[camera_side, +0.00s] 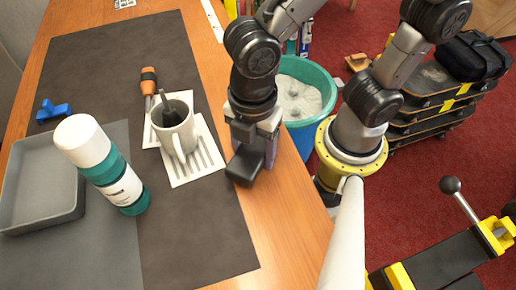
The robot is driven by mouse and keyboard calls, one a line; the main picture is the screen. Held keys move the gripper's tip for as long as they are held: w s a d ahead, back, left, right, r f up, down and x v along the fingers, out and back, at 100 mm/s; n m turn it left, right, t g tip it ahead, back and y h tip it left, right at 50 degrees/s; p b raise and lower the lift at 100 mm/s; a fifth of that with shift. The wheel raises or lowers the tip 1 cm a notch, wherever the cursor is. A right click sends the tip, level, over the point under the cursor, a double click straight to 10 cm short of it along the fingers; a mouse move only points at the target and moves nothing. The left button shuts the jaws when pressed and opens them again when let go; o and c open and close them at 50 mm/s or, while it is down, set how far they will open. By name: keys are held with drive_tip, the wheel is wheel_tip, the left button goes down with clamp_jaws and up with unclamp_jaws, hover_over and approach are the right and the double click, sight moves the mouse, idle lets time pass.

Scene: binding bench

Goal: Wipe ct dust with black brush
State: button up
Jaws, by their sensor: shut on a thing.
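My gripper (249,153) hangs low over the right edge of the dark mat (85,70), right of the white card (208,160). It is shut on a dark block-like thing (242,168), which may be the black brush; its bristles are not clear. The fingers partly hide it, and I cannot tell whether it touches the surface. A grey-white mug (180,140) stands on the card left of my gripper, with a dark-handled tool (168,112) upright in it. I cannot make out any dust on the bench.
A teal and white bottle (103,167) stands by a grey tray (40,190) at left. An orange-handled screwdriver (149,82) lies behind the mug, and a blue part (53,110) lies far left. A teal bin (305,85) stands beyond the bench. The mat's front is clear.

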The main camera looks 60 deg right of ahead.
drive_tip(key=shift+w+d, duration=4.35)
drive_tip(key=shift+d, duration=0.05)
drive_tip(key=shift+s+a, duration=4.7)
drive_tip(key=shift+s+a+r, duration=0.1)
drive_tip(key=shift+a+r, duration=0.05)
drive_tip(key=shift+r, duration=4)
